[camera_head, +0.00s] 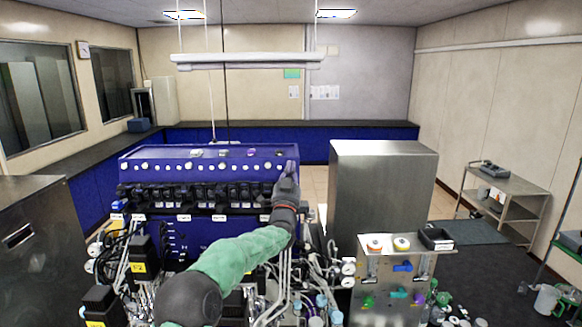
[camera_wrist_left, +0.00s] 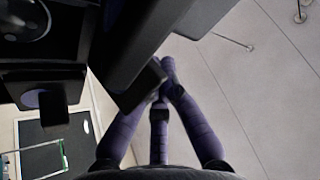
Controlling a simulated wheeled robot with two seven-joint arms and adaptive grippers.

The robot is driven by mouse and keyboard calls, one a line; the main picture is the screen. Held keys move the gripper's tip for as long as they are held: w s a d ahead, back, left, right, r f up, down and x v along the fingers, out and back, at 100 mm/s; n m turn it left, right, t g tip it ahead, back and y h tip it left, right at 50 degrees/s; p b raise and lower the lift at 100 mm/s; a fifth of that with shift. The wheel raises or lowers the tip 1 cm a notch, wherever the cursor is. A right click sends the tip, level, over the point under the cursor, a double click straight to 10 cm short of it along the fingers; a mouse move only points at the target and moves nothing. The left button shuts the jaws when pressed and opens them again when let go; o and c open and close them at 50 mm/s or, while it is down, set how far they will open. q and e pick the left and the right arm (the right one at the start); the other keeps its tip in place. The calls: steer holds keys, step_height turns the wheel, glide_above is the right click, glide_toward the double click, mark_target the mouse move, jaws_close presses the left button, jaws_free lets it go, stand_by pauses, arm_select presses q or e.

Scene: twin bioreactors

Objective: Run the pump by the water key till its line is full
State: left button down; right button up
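The blue control panel (camera_head: 215,165) of the bioreactor stands ahead, with a row of knobs on its upper face and black pump-like units (camera_head: 190,195) below. I cannot tell which one is the water key, and the line's fill cannot be seen. My left gripper (camera_head: 289,172) is at the panel's right end, its hand pointing up. In the left wrist view its purple fingers (camera_wrist_left: 160,88) draw together at the tips with nothing visible between them, close to a dark grey block (camera_wrist_left: 135,88). Contact cannot be told. My right gripper is not in view.
A steel cabinet (camera_head: 382,190) stands just right of the panel. A small steel unit (camera_head: 393,285) with coloured fittings is at lower right, among tubes and bottles. A trolley (camera_head: 505,195) stands by the right wall. Open floor (camera_head: 445,205) lies behind the cabinet.

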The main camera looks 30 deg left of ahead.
arm_select(q)
steer(key=shift+w+a+f+b, duration=0.1)
steer(key=shift+w+a+b, duration=0.15)
steer(key=shift+w+b, duration=0.15)
steer(key=shift+w+a+f, duration=0.15)
steer(key=shift+w+a, duration=0.15)
steer(key=shift+w, duration=0.15)
stand_by(1.1)
steer(key=shift+s+d+r+b, duration=0.25)
steer(key=shift+s+d+b, duration=0.35)
steer(key=shift+s+b, duration=0.4)
steer(key=shift+w, duration=0.15)
